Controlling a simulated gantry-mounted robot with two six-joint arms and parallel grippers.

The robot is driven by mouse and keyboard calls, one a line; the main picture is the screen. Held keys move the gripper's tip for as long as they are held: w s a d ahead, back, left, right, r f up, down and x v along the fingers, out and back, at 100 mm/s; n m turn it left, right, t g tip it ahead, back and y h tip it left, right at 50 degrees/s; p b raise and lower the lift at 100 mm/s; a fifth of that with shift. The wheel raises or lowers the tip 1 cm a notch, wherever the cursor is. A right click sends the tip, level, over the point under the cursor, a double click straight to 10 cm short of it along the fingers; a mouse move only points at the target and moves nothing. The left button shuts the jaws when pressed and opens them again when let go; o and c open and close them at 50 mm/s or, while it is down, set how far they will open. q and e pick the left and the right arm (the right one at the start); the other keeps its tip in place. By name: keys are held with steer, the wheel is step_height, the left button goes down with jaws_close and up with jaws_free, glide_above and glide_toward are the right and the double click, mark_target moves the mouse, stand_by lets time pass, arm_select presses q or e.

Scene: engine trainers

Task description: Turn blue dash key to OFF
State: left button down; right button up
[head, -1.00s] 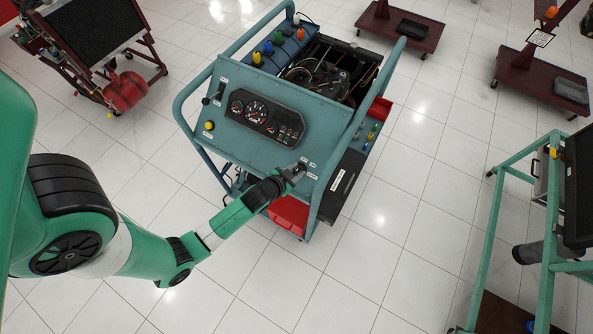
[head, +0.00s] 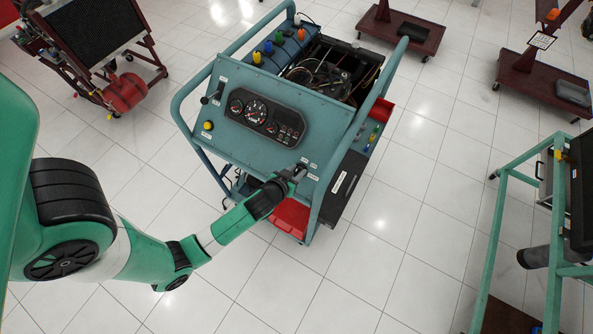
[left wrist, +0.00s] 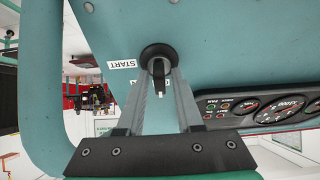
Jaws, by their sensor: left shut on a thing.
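The blue engine trainer (head: 225,145) stands in the middle of the head view, with its sloped dash panel facing me. The dash key (left wrist: 159,77) shows in the left wrist view, in a round black key switch (left wrist: 157,55) beside a START label (left wrist: 122,64). My left gripper (head: 299,170) is at the lower right of the dash panel. In the left wrist view, its two grey fingers (left wrist: 160,88) are on either side of the key and shut on it. The key's other position labels are mostly hidden by the fingers. My right gripper is not in view.
The gauge cluster (head: 265,116) sits on the panel left of my gripper. A yellow knob (head: 208,126) and a black lever (head: 212,95) are further left. Blue tube rails (head: 330,175) border the panel. A green frame (head: 497,230) stands at the right, with open floor between.

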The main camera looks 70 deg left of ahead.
arm_select(q)
steer(key=c, duration=0.9)
jaws_free()
steer(key=p+v, duration=0.2)
steer(key=v, duration=0.9)
steer(key=shift+s+d+r, duration=0.1)
steer(key=shift+s+d, duration=0.05)
steer(key=shift+s, duration=0.05)
